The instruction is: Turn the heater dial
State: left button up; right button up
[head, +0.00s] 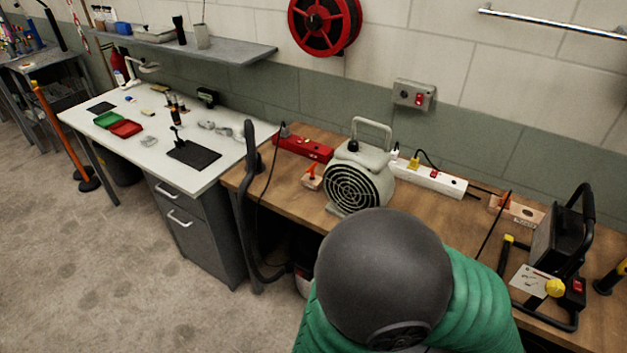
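The heater (376,163) is a pale grey-green fan heater with a round black grille and a carry handle on top. It stands upright on the wooden bench (425,222), near the middle of the head view. A small black knob, which looks like the dial (353,147), sits on top at the heater's left side. Its setting is too small to read. Neither of my grippers is in view. A dark rounded part of my own arm with a green sleeve fills the lower middle and hides the bench front below the heater.
A red power strip (302,148) lies left of the heater and a white power strip (430,180) lies right of it. A black hose (249,200) hangs at the bench's left end. A black work lamp (558,240) stands at the right. A white table (200,178) is at left.

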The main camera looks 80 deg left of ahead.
aim_at(353, 146)
jog(key=u, duration=2.45)
